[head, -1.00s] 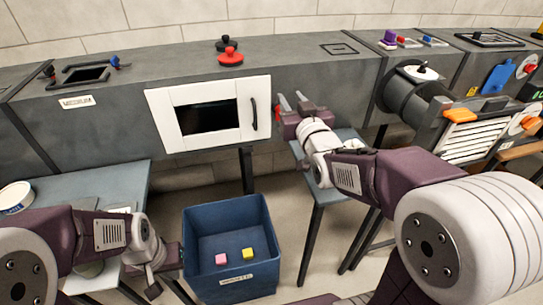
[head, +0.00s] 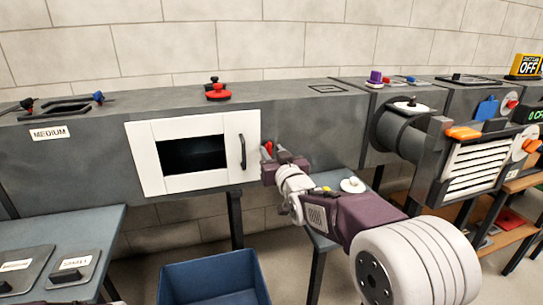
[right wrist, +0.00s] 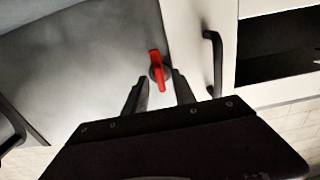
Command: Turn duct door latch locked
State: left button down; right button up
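The duct door (head: 140,160) is a white framed panel on the grey duct, with a dark rectangular window or opening and a black handle (head: 242,152) at its right side. The red latch (head: 268,147) is on the duct wall just right of the door. In the right wrist view the latch (right wrist: 156,60) is a red lever on a dark round hub, pointing up the picture with a slight tilt. My right gripper (right wrist: 160,82) is open. Its fingertips are on either side of the latch's lower end; contact cannot be told. My left gripper is out of view.
A blue bin (head: 210,275) stands on the floor below the door. A blue-grey table (head: 60,225) with dark plates is at the left. A small table (head: 318,240) stands under my right arm. A louvred vent (head: 475,172) is at the right.

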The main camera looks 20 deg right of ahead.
jog(key=shift+w, duration=0.35)
jog(key=shift+c, duration=0.3)
grip_shut()
